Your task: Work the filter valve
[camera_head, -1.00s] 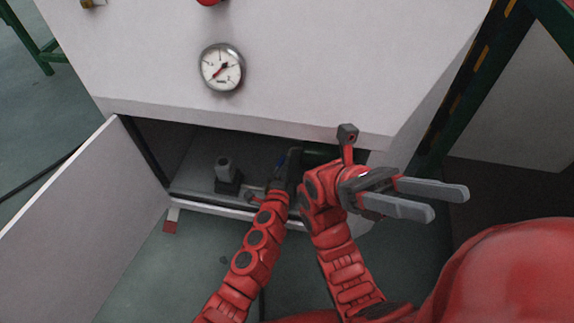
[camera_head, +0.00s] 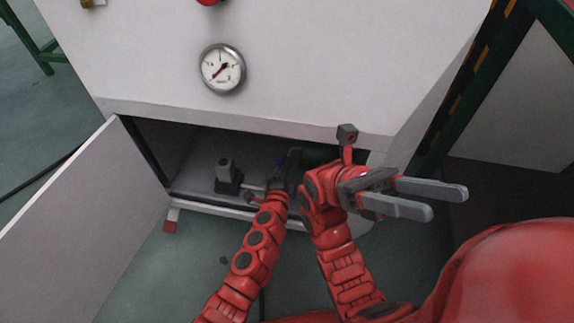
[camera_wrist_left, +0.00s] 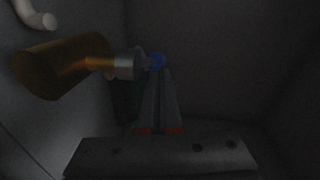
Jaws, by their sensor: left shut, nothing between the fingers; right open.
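The filter valve shows in the left wrist view as a small blue handle (camera_wrist_left: 156,61) on a grey metal fitting (camera_wrist_left: 127,66). The fitting joins an amber cylinder (camera_wrist_left: 58,66) on the left. My left gripper (camera_wrist_left: 163,74) is shut with nothing between its fingers. Its tips are at the blue handle's lower edge; whether they touch it I cannot tell. My right gripper (camera_head: 447,202) is open and empty, outside the cabinet at the right.
The white cabinet (camera_head: 330,60) carries a round gauge (camera_head: 222,68) above the compartment. The open door (camera_head: 85,215) stands at the left. A dark grey fitting (camera_head: 227,178) stands on the compartment floor. A green post (camera_head: 470,90) is at the right.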

